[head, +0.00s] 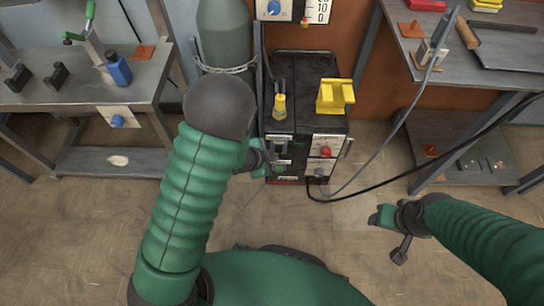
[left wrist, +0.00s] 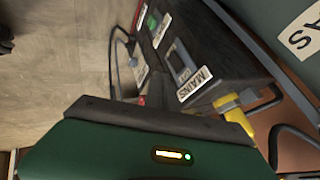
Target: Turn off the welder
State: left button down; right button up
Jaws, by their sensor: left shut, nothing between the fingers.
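The welder (head: 309,126) is a dark box standing on the floor in the middle of the head view, with white labels and a red knob (head: 326,151) on its front panel. In the left wrist view its panel shows tilted, with a MAINS label (left wrist: 194,84), a grey switch part (left wrist: 181,55) beside it and a green spot (left wrist: 152,22). My left gripper (head: 270,160) is shut and empty at the left part of the front panel. Contact with the switch cannot be told. My right gripper (head: 386,217) is over the floor, right of the welder; its jaw opening is unclear.
A yellow holder (head: 335,95) and a yellow-handled tool (head: 280,104) sit on the welder. A grey gas cylinder (head: 223,38) with a chain stands behind left. Cables (head: 375,187) run right. Workbenches stand left (head: 135,92) and right (head: 510,50). The floor in front is clear.

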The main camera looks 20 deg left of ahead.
pick_arm(q)
notch_tip(320, 180, up, 7)
jog(key=s+a+p, duration=0.2)
jog(key=p, duration=0.2)
jog(key=shift+s+a, duration=0.3)
jog(key=shift+s, duration=0.05)
jog(key=shift+f, duration=0.1)
jog(key=s+a+r+n+g+y+p, duration=0.25)
jog(key=s+r+n+g, duration=0.25)
jog(key=s+r+n, duration=0.75)
notch_tip(320, 180, up, 30)
jog(key=p, duration=3)
jog(key=shift+d+f+n+p, duration=0.15)
jog(key=shift+f+n+p, duration=0.05)
jog(key=shift+n+p, duration=0.2)
